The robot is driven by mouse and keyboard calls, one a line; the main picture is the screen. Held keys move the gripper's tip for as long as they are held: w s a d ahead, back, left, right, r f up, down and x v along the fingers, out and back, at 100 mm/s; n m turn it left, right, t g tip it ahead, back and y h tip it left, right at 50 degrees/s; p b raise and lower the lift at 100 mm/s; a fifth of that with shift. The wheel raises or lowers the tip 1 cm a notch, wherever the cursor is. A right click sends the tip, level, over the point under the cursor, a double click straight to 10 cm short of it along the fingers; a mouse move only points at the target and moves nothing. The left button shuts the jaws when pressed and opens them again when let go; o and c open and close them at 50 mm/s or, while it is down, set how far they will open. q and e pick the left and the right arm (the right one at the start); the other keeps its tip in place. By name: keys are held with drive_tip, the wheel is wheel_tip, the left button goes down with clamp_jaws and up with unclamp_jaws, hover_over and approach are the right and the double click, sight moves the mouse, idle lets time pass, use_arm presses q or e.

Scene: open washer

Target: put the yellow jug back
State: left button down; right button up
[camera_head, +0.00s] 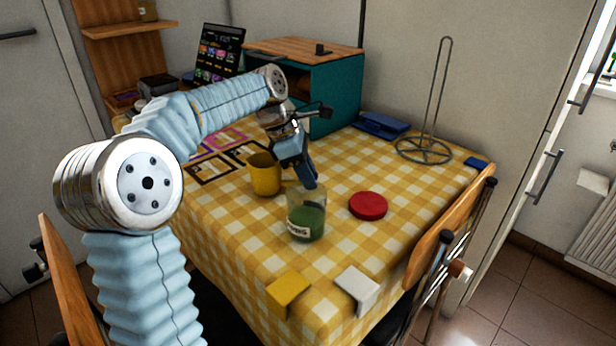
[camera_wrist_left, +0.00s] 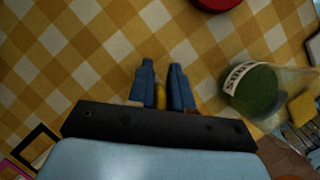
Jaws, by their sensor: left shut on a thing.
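The yellow jug (camera_head: 265,176) is upright over the left part of the checked table, left of the green-filled glass jar. I cannot tell whether its base touches the cloth. My left gripper (camera_head: 308,182) reaches down at the jug's right side, its blue fingers shut on a narrow yellow part of it. In the left wrist view, a yellow sliver of the jug (camera_wrist_left: 160,96) shows between the fingers of the left gripper (camera_wrist_left: 162,68); the rest is hidden. My right gripper is not in view.
The green-filled jar (camera_head: 307,215) stands close to the gripper. A red round lid (camera_head: 368,205) lies right of it. Dark and purple outlined squares (camera_head: 213,168) mark the cloth behind the jug. A wire stand (camera_head: 424,150) and teal cabinet (camera_head: 335,95) are farther back.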

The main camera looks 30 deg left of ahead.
use_arm(q)
drive_tip(key=shift+f, duration=0.2)
drive_tip(key=shift+f, duration=0.1)
drive_tip(key=c, duration=1)
unclamp_jaws()
drive_tip(key=shift+c, duration=0.2)
drive_tip(key=shift+r, duration=0.3)
drive_tip(key=p+v, duration=0.1)
drive_tip(key=v, duration=1)
drive_tip(key=shift+a+r+p, duration=0.15)
drive_tip(key=shift+r+p, duration=0.15)
